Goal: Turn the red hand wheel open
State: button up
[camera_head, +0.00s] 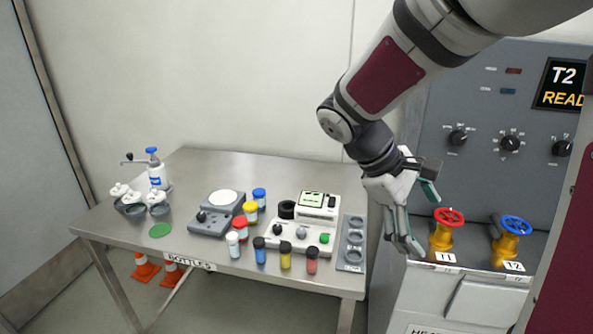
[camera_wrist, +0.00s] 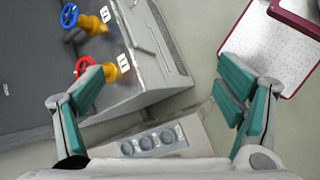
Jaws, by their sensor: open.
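The red hand wheel (camera_head: 449,216) sits on a yellow valve labelled T1 on the grey console at the right. It also shows in the wrist view (camera_wrist: 83,66), partly behind one finger. My gripper (camera_head: 416,213) is open and empty, to the left of the red wheel and apart from it in the head view. In the wrist view my gripper (camera_wrist: 165,92) has its teal fingertips wide apart, with one finger overlapping the red valve in the picture. I cannot tell the distance in depth.
A blue hand wheel (camera_head: 515,225) on a yellow T2 valve stands right of the red one. A steel table (camera_head: 205,171) with bottles, a scale and a grey holder (camera_head: 353,243) is at the left. A display (camera_head: 564,85) and knobs are on the console face.

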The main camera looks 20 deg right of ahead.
jog(key=w+d+f+n+g+h+b, duration=0.3)
jog(key=w+d+f+n+h, duration=0.15)
jog(key=w+d+f, duration=0.35)
jog(key=n+h+b, duration=0.4)
jog(key=n+h, duration=0.1)
jog(key=h, duration=0.1)
send_near(448, 219)
jog(key=shift+m, duration=0.25)
jog(key=x, duration=0.3)
jog(key=w+f+p+x, duration=0.1)
jog(key=x, duration=0.7)
jog(key=shift+w+d+f, duration=0.3)
jog(key=shift+w+d, duration=0.05)
jog(key=shift+d, duration=0.1)
jog(key=shift+t+p, duration=0.3)
jog(key=c, duration=1.1)
